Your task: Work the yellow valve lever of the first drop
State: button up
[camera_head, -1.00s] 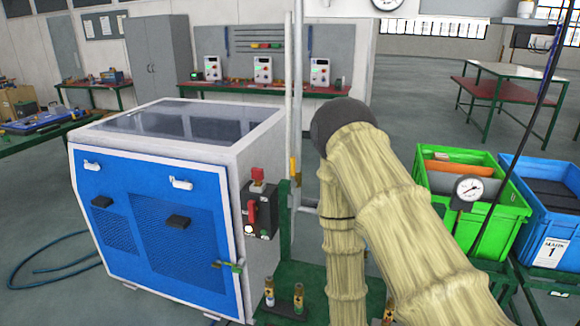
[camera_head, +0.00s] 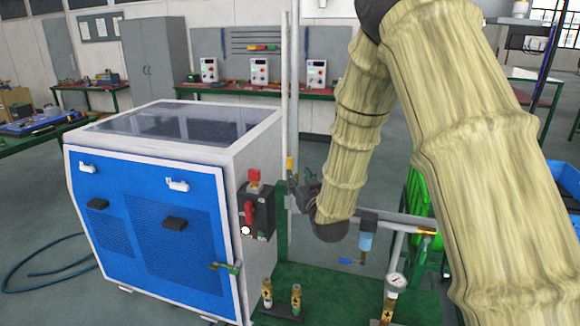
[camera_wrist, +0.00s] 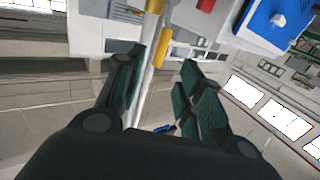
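The yellow valve lever (camera_head: 290,164) sits on the pale vertical pipe beside the generator cabinet in the head view. In the wrist view the yellow lever (camera_wrist: 162,50) lies along the pale pipe, with a second yellow piece (camera_wrist: 154,6) above it. My gripper (camera_head: 305,190) is just right of the pipe, close to the lever. In the wrist view the two dark fingers of my gripper (camera_wrist: 163,62) are spread apart, with the pipe and lever showing in the gap at the tips. No contact is visible.
The blue and white generator cabinet (camera_head: 160,210) stands to the left, with a red-handled switch box (camera_head: 255,208) on its side. Brass fittings (camera_head: 296,298) stand in front.

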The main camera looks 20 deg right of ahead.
aim_at(291, 167)
jog(key=w+p, duration=0.3)
jog(key=w, duration=0.7)
jog(key=shift+w+f+p, duration=0.1)
jog(key=shift+w+p, duration=0.05)
jog(key=shift+p, duration=0.2)
grip_shut()
